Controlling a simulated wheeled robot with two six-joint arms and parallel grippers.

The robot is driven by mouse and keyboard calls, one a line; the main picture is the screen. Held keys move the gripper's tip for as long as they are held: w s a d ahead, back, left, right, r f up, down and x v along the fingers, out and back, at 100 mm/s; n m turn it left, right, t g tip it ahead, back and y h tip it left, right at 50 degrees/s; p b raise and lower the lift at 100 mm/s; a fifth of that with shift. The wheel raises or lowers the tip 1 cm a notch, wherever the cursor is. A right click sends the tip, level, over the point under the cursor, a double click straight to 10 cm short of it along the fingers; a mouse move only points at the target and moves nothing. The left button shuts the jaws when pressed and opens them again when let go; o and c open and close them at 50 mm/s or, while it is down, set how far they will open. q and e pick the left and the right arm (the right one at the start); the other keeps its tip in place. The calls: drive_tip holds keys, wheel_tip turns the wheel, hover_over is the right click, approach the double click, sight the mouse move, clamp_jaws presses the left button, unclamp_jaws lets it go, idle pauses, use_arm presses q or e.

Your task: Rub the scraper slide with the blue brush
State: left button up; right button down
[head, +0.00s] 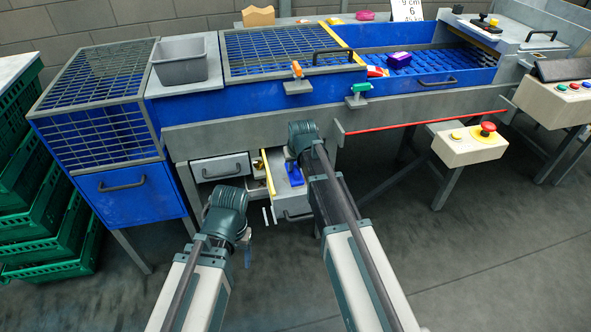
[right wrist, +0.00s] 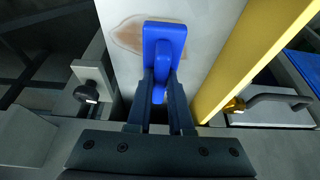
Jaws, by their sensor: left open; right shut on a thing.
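The blue brush (head: 294,173) is held by my right gripper (right wrist: 160,98), whose two dark fingers close on its handle in the right wrist view. The brush (right wrist: 165,42) lies over the pale grey face of the scraper slide (right wrist: 210,50); I cannot tell whether it touches. A brownish stain (right wrist: 130,35) shows on that face, left of the brush and partly behind it. The slide's yellow edge (head: 268,172) shows in the head view, left of the brush. My left gripper (head: 228,205) is open, lower left of the slide; its fingers are hard to make out.
A grey drawer (head: 220,167) with a dark handle sits left of the slide. The blue machine with grid covers (head: 290,52) stands behind. A red rod (head: 425,122) and a control box with a red button (head: 470,146) are to the right. Green crates (head: 45,215) stack at far left.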

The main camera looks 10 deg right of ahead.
sight(293, 182)
drive_tip(key=shift+w+f, duration=0.1)
drive_tip(key=shift+w, duration=1.1)
drive_tip(key=shift+a, duration=0.9)
drive_tip(key=shift+s+d, duration=0.2)
drive_tip(key=shift+s, duration=3.65)
drive_tip(key=shift+r, duration=0.25)
wheel_tip(293, 182, up, 6)
drive_tip(key=p, duration=0.6)
drive_tip(key=shift+f, duration=0.1)
